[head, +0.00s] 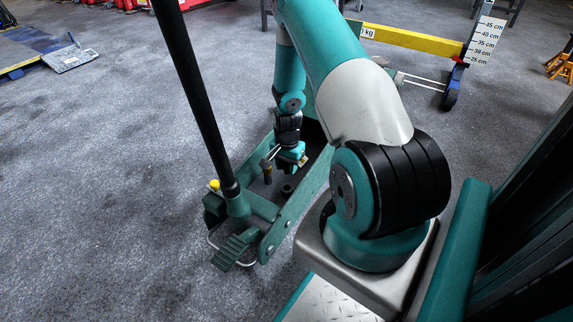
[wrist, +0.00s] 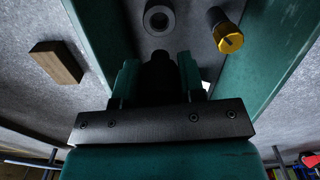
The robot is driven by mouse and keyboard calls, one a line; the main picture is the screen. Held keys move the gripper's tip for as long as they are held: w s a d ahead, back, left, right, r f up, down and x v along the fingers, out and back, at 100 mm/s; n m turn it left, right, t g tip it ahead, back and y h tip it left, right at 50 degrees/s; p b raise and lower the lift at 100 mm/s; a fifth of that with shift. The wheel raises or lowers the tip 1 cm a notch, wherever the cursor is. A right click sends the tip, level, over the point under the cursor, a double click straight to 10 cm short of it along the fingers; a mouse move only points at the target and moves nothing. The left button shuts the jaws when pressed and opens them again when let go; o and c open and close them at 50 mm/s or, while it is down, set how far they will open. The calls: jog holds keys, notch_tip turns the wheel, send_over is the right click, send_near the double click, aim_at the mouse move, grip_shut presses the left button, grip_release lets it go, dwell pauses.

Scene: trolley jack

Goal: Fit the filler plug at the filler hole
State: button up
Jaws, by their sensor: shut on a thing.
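My gripper (head: 291,160) is low over the green trolley jack (head: 302,200), between its side plates. In the wrist view, my gripper (wrist: 159,78) is shut on a dark, round piece, which appears to be the filler plug (wrist: 160,68). The plug is hard to make out against the dark gripper. A grey round collar with a dark opening, apparently the filler hole (wrist: 158,20), lies just beyond the fingertips. The collar also shows in the head view (head: 287,189), below my gripper. The plug appears apart from the collar, and its lower end is unclear.
A dark post with a yellow slotted top (wrist: 229,38) stands right of the collar, close to the side plate. A wooden block (wrist: 57,62) lies outside the left plate. The jack's long black handle (head: 196,90) rises left of my arm.

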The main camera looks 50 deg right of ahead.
jog(key=shift+a+r, duration=0.1)
jog(key=b, duration=0.3)
send_over(287, 184)
jog(key=s+a, duration=0.1)
jog(key=a, duration=0.1)
jog(key=shift+d+f, duration=0.15)
jog(key=shift+f, duration=1.35)
jog(key=shift+d+f, duration=0.1)
jog(key=shift+f, duration=1.35)
jog(key=shift+p, duration=0.6)
jog(key=shift+f+b, duration=0.8)
jog(key=shift+f, duration=0.65)
jog(key=o, duration=1)
notch_tip(287, 184, up, 18)
jog(key=p, duration=0.8)
jog(key=shift+f+p, duration=0.25)
jog(key=shift+p, duration=0.15)
